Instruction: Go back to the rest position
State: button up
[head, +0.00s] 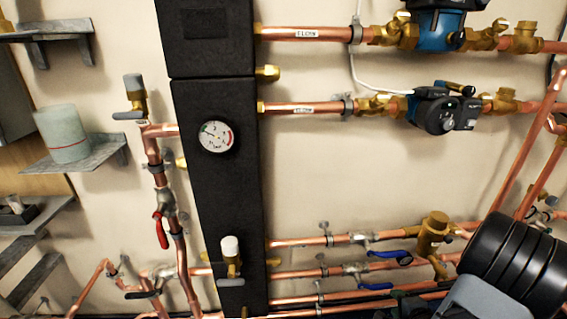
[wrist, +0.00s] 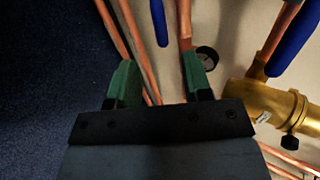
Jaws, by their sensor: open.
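My gripper (wrist: 160,85) shows in the wrist view with its two green-padded fingers apart and nothing between them. Copper pipes and a dark blue floor lie beyond the fingers. In the head view my arm's black ribbed link is at the lower right, and the fingers cannot be made out there. A brass valve body (wrist: 272,105) is to the right of the fingers in the wrist view. Blue lever handles (wrist: 290,38) show near the top of that view. A small black round part (wrist: 207,57) is just beyond the right finger.
A black manifold block (head: 222,130) with a pressure gauge (head: 215,136) stands on the wall. Pumps (head: 440,108) sit on the upper copper pipes. A red lever (head: 161,230) is at left. Shelves (head: 90,160) stick out at far left, one bearing a grey cylinder (head: 63,134).

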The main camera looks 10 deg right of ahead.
jog(key=w+a+r+n+g+y+p, duration=0.2)
jog(key=a+r+n+y+p, duration=0.15)
jog(key=a+r+p, duration=0.5)
jog(key=w+a+r+n+g+y+p, duration=0.15)
jog(key=a+r+n+p, duration=0.3)
jog(key=r, duration=0.65)
jog(key=w+a+r+n+g+y+p, duration=0.1)
jog(key=a+r+n+g+y+p, duration=0.2)
jog(key=a+r+p, duration=0.55)
jog(key=s+a+r+n+h+p, duration=0.1)
jog(key=r+p, duration=0.3)
jog(key=r, duration=0.4)
jog(key=s+a+r+n+h+p, duration=0.1)
jog(key=s+r+n+h+p, duration=0.1)
jog(key=r, duration=0.7)
jog(key=s+a+r+n+h+p, duration=0.1)
jog(key=s+r+n+h+p, duration=0.1)
jog(key=r+n+p, duration=0.3)
notch_tip(320, 180, up, 4)
jog(key=g+h+p, duration=0.1)
jog(key=p, duration=0.1)
jog(key=shift+a+r+p, duration=0.25)
jog(key=shift+a+p, duration=0.15)
jog(key=shift+s, duration=0.1)
